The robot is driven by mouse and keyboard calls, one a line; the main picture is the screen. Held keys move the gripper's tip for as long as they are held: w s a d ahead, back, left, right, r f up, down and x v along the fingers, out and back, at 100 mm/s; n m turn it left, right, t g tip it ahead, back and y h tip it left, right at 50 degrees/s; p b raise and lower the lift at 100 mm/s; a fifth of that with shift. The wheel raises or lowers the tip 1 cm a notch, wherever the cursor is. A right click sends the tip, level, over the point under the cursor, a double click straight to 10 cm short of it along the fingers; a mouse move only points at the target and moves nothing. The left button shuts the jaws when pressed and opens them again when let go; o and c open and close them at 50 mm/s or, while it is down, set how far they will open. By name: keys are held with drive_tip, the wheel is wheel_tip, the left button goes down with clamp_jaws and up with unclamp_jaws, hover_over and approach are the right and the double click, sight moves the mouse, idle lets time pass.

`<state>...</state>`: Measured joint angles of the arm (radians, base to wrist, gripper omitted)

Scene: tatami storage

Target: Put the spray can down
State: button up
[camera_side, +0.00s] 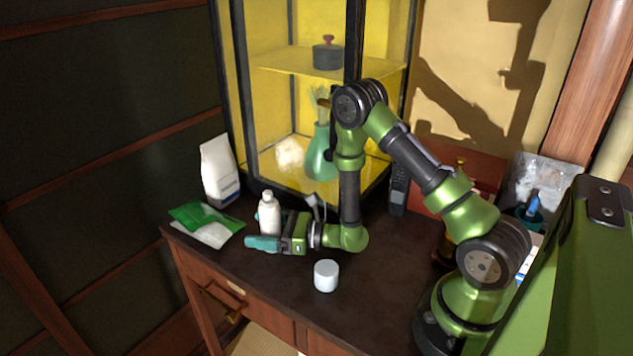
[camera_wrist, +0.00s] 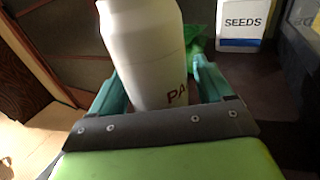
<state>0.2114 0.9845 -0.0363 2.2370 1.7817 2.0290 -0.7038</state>
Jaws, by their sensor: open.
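The spray can is a white, bottle-shaped can (camera_side: 269,216) that stands upright on the dark desk near its left end. In the wrist view the white can (camera_wrist: 148,50) shows large, with dark letters reading "PA" low on its side, and it looks tilted in the picture. My gripper (camera_side: 264,243) is low and level over the desk, pointing left. Its teal fingers are open with the can between them, as the wrist view shows my gripper (camera_wrist: 160,85) with a finger on each side. The can's base is hidden by the fingers and gripper body.
A green and white packet (camera_side: 207,222) and a white bag (camera_side: 219,172), marked "SEEDS" in the wrist view (camera_wrist: 243,22), are beyond the can. A white round jar (camera_side: 326,275) stands nearer the front edge. A glass cabinet (camera_side: 240,110) stands behind. Desk right of the jar is clear.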

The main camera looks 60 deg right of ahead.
drive_tip(key=shift+r, duration=0.25)
drive_tip(key=v, duration=0.6)
drive_tip(key=shift+s+d+f, duration=0.1)
drive_tip(key=shift+s+d, duration=0.1)
drive_tip(key=shift+s, duration=0.05)
drive_tip(key=shift+s+d, duration=0.15)
drive_tip(key=shift+s, duration=0.3)
drive_tip(key=c, duration=0.5)
drive_tip(key=shift+c, duration=0.2)
